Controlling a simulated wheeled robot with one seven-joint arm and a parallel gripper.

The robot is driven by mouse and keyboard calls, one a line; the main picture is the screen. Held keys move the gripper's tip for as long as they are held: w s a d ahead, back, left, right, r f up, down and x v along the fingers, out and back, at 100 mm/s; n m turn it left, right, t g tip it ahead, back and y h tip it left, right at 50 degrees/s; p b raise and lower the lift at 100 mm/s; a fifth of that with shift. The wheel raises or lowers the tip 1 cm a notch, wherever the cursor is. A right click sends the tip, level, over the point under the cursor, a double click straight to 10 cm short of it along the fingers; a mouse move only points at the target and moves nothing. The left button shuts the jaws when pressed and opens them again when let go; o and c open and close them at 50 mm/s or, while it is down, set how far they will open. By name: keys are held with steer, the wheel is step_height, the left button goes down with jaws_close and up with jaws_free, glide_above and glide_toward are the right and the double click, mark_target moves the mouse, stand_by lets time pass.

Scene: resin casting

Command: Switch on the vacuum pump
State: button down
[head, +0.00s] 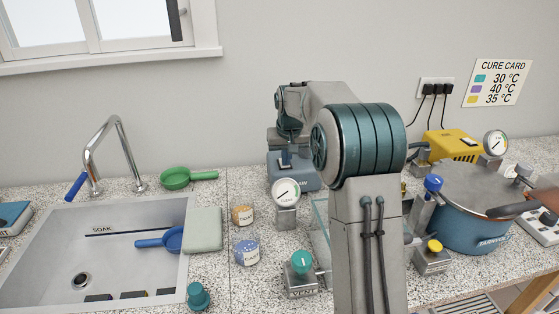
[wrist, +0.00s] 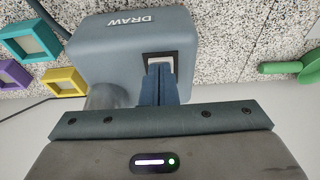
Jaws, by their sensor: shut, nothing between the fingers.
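A blue-grey box marked DRAW (wrist: 110,42), which looks like the vacuum pump, stands against the back wall. It also shows in the head view (head: 311,181), partly behind my arm. A pale rocker switch (wrist: 160,57) in a dark frame is on its face. My gripper (wrist: 160,68) is shut and empty, with its blue fingertips at the switch, touching or nearly touching it. The fingers cover part of the switch, so I cannot tell its position. In the head view my gripper (head: 286,165) points down at the box.
A dial gauge (head: 286,192) stands in front of the box, beside a VENT valve with a teal knob (head: 301,262). A yellow machine (head: 452,146) and a blue pot (head: 470,225) are at right. The sink (head: 130,215) and green scoop (head: 175,178) are at left.

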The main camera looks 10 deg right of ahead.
steer(key=shift+a+p, duration=0.3)
steer(key=shift+p, duration=0.05)
steer(key=shift+d, duration=0.4)
steer(key=shift+w+a+r+p, duration=0.2)
steer(key=shift+w+p, duration=0.1)
steer(key=shift+p, duration=0.3)
steer(key=shift+w+r+p, duration=0.1)
steer(key=shift+w+p, duration=0.3)
